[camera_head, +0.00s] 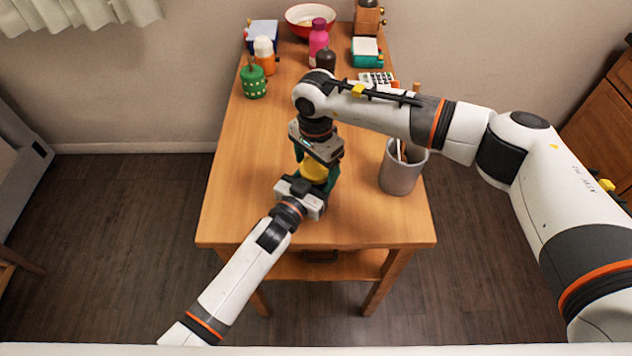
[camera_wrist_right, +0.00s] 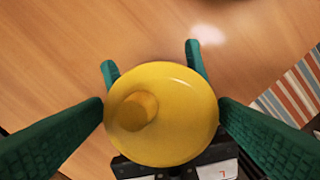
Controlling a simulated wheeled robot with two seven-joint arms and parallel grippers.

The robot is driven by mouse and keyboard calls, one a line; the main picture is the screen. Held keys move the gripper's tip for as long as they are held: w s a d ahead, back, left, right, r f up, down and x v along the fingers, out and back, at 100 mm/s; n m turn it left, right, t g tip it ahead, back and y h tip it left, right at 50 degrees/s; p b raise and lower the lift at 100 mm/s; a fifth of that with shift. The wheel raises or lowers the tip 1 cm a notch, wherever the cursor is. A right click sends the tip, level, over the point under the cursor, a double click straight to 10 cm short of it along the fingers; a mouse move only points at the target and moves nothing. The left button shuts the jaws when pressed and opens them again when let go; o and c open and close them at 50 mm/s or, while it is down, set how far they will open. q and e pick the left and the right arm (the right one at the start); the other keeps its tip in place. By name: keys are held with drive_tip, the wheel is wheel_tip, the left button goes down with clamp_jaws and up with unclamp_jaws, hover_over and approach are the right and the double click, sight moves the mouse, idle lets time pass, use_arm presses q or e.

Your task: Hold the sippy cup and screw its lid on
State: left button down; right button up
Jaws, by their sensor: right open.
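The yellow sippy cup lid (camera_head: 314,171), round with an off-centre spout, fills the middle of the right wrist view (camera_wrist_right: 180,125). It sits upright over the front half of the table. The cup body below it is mostly hidden, so the seating of the lid cannot be judged. My right gripper (camera_head: 318,167) points down from above. Its open green fingers (camera_wrist_right: 161,108) stand on both sides of the lid, close to its rim. My left gripper (camera_head: 305,190) comes in low from the front, its green fingertips (camera_wrist_right: 152,68) reaching past both sides of the cup, apparently closed on it.
A grey pen holder (camera_head: 401,175) stands to the right, near my right forearm. A green candle-like jar (camera_head: 253,82), an orange bottle (camera_head: 265,58), a pink bottle (camera_head: 318,38) and a red bowl (camera_head: 306,14) stand farther back. The table's front left is clear.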

drive_tip(key=c, duration=1)
drive_tip(key=m, duration=0.6)
drive_tip(key=shift+m, duration=0.4)
drive_tip(key=o, duration=1.1)
drive_tip(key=shift+s, duration=0.1)
